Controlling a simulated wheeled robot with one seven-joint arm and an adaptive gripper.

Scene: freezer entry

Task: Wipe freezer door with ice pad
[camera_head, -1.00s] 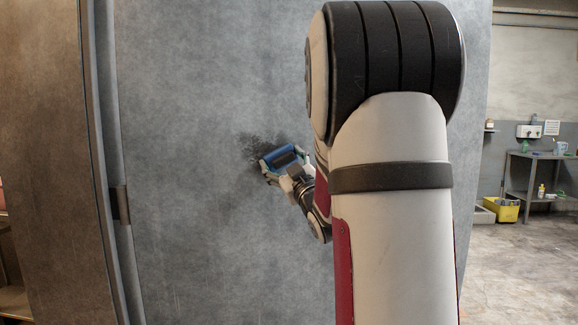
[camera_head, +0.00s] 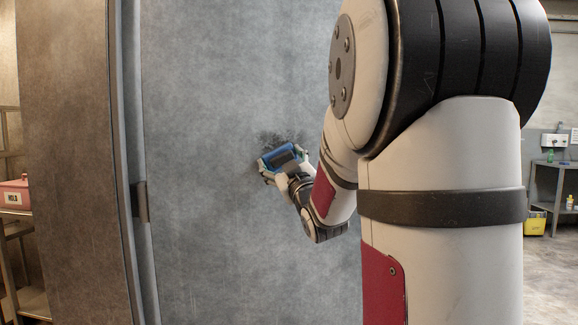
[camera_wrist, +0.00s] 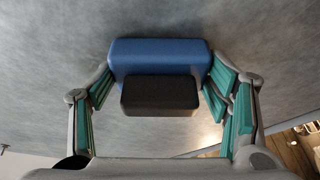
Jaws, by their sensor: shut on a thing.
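The freezer door (camera_head: 220,230) is a large grey panel filling the middle of the head view; it also fills the background of the wrist view (camera_wrist: 50,90). A dark speckled patch (camera_head: 272,140) shows on it just above the pad. The ice pad, blue with a black block on its back (camera_head: 280,155), lies at the door face; it also shows in the wrist view (camera_wrist: 160,52). My gripper (camera_head: 283,165) is shut on the pad, with green-lined fingers (camera_wrist: 160,90) on both sides of the black block. The pad's far face is hidden, so contact with the door cannot be told for certain.
A vertical door edge with a metal fitting (camera_head: 140,202) runs at left. A shelf with a red box (camera_head: 14,194) stands at far left. A table (camera_head: 550,185) and a yellow bin (camera_head: 535,222) stand at far right, by open floor.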

